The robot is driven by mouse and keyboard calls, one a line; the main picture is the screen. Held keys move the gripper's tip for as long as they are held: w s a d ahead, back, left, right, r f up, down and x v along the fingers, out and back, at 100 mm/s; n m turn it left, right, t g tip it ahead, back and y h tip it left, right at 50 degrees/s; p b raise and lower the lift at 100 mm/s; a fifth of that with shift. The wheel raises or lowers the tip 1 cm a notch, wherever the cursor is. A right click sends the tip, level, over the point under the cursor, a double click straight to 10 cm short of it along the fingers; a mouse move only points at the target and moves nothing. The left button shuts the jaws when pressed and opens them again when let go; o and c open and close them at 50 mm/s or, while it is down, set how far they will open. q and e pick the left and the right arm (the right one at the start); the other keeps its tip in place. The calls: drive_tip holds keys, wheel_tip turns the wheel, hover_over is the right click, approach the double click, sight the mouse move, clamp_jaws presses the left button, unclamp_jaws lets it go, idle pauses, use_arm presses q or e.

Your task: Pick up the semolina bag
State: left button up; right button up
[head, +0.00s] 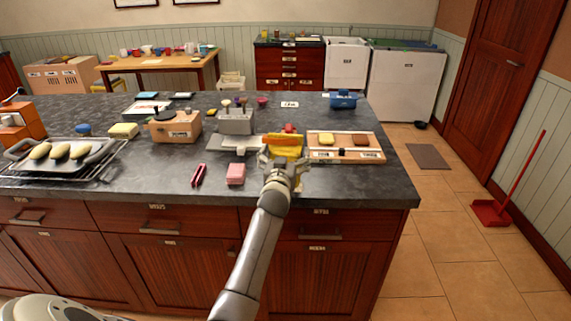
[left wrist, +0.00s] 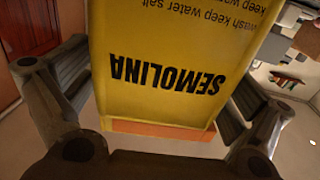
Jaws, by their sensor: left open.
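The semolina bag (head: 284,141) is yellow with an orange part, at the right part of the dark counter in the head view. In the left wrist view the bag (left wrist: 165,40) fills the middle, its black SEMOLINA lettering upside down. My left gripper (head: 281,160) is open at the near side of the bag. In the left wrist view its fingers stand on either side of the bag, with the bag between them. Contact with the finger pads cannot be told. My right gripper is not in view.
A wooden board (head: 374,156) with small items lies right of the bag. A grey block holder (head: 236,122) stands to its left. A pink block (head: 235,174) and a red tool (head: 198,175) lie near the front edge. A blue basket (head: 343,100) stands behind.

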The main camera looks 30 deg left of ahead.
use_arm(q)
drive_tip(key=c, duration=1.1)
drive_tip(key=shift+r, duration=0.1)
drive_tip(key=shift+c, duration=0.3)
drive_tip(key=shift+r, duration=0.1)
